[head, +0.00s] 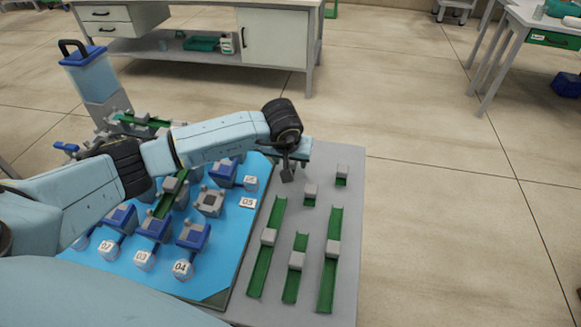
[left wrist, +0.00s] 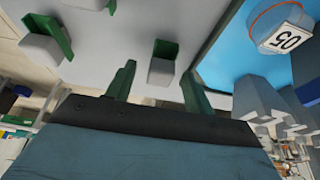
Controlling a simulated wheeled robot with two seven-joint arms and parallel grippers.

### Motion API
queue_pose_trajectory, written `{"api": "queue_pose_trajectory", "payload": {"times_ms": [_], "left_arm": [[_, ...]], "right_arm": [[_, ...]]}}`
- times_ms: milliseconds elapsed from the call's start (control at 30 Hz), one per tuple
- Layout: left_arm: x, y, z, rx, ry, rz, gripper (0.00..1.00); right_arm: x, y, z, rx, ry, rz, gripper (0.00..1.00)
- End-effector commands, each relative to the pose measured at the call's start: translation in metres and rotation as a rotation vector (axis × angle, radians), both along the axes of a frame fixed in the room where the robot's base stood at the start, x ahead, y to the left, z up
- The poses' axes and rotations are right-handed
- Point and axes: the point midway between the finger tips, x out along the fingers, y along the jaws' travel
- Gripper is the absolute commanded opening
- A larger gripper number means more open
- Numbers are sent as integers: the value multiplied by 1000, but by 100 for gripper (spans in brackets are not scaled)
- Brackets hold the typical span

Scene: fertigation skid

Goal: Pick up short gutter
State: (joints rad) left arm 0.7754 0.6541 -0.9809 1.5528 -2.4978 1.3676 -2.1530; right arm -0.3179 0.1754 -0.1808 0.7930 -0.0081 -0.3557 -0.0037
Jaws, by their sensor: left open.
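Several green gutters, each with a grey block on it, lie on a grey board. The short ones are at its far end: one at the far right (head: 342,181) and one nearer the middle (head: 310,202). My left gripper (head: 287,174) is above the far left part of the board, fingers pointing down. In the left wrist view its two fingers (left wrist: 158,88) are apart with nothing held. A short gutter (left wrist: 165,47) with its grey block shows beyond and between the fingertips; another (left wrist: 58,33) is to the left. My right gripper is not in view.
Longer gutters (head: 262,270) lie on the near part of the grey board (head: 345,300). Left of it, a blue mat (head: 215,283) bears blue-and-grey blocks and numbered round parts (head: 183,268). A blue-lidded container (head: 92,75) stands behind.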

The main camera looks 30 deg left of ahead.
Motion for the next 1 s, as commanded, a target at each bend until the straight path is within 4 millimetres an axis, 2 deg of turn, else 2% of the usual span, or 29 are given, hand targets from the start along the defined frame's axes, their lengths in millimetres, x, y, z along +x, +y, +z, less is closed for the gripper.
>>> {"api": "queue_pose_trajectory", "payload": {"times_ms": [100,367,467,733,767,1000], "left_arm": [[6,2,-13,0,-2,2,53],[8,2,-15,0,-3,1,53],[8,2,-15,0,-3,1,42],[8,2,-15,0,-3,1,7],[8,2,-15,0,-3,1,4],[8,2,-12,1,-4,1,4]], "right_arm": [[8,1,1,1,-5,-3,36],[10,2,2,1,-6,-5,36],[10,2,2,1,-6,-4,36],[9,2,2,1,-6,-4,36],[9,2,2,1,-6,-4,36],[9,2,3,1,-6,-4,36]]}}
